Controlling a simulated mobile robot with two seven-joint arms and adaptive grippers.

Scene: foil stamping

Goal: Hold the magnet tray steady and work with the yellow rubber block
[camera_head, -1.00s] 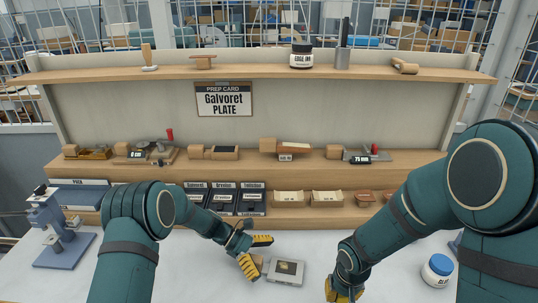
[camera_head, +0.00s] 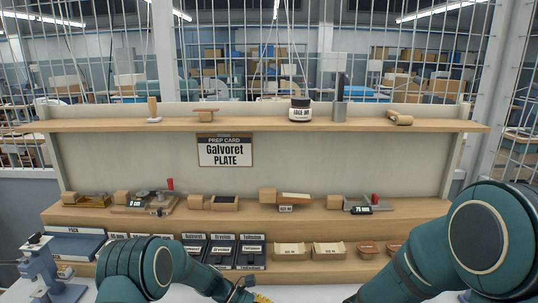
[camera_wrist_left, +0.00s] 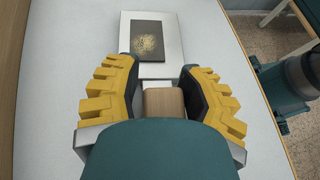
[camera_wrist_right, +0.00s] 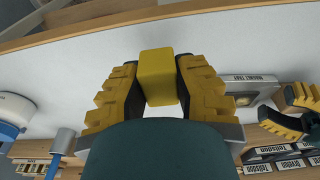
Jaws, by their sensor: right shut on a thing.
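The magnet tray (camera_wrist_left: 170,70) lies on the white table in the left wrist view, with a dark plate speckled with gold (camera_wrist_left: 149,41) on it. My left gripper (camera_wrist_left: 158,62) is around the tray's wooden handle (camera_wrist_left: 165,103), one finger on each side, and looks open with slim gaps. The tray's labelled edge (camera_wrist_right: 252,80) and my left fingers (camera_wrist_right: 292,110) also show in the right wrist view. My right gripper (camera_wrist_right: 157,65) is shut on the yellow rubber block (camera_wrist_right: 157,80). The head view cuts off the tray, the block and my right gripper.
A wooden shelf (camera_head: 330,213) behind holds several wooden-handled tools. Labelled dark packs (camera_head: 222,252) and small boxes (camera_head: 290,250) stand below it. A blue press (camera_head: 45,272) is at the left. A white jar (camera_wrist_right: 12,110) stands on the table in the right wrist view.

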